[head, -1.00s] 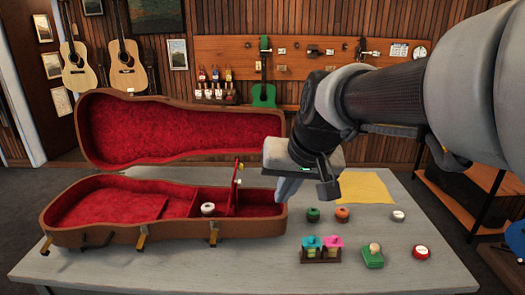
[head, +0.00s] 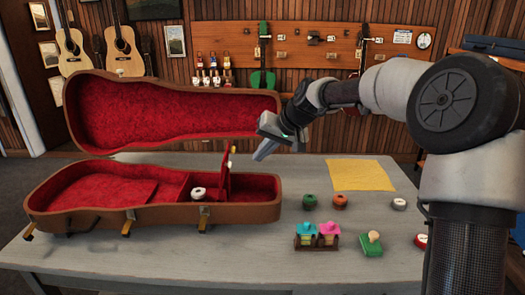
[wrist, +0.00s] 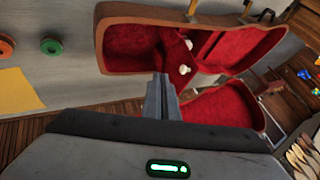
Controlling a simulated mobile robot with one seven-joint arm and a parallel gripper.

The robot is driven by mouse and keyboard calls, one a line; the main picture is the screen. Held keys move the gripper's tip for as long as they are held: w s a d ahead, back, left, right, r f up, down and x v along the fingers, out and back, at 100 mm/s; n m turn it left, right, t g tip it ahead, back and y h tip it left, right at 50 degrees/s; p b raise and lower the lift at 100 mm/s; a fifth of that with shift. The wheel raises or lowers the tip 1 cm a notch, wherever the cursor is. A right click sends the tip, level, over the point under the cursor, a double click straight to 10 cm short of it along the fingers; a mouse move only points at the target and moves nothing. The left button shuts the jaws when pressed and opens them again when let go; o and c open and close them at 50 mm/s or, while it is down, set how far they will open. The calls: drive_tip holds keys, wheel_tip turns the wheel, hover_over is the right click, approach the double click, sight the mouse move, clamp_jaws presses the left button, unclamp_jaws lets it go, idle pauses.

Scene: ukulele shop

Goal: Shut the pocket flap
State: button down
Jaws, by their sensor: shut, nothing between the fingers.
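The brown ukulele case (head: 150,217) lies open on the grey table, its red-lined lid (head: 170,112) raised at the back. The pocket flap (head: 226,170) is a red panel standing upright in the case's right part, with a pale knob near its top. A round white item (head: 198,193) sits in the compartment left of the flap. My gripper (head: 260,155) is shut and empty, in the air to the right of the flap and apart from it.
Right of the case lie a yellow cloth (head: 360,175), a green spool (head: 309,201), an orange spool (head: 340,201), a small stand with cyan and pink pieces (head: 317,236) and a green block (head: 372,244). Bare table lies in front of the case.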

drive_tip(key=w+a+f, duration=0.2)
drive_tip(key=a+f, duration=0.2)
drive_tip(key=a, duration=0.2)
drive_tip(key=shift+w+a, duration=0.3)
drive_tip(key=shift+w, duration=0.05)
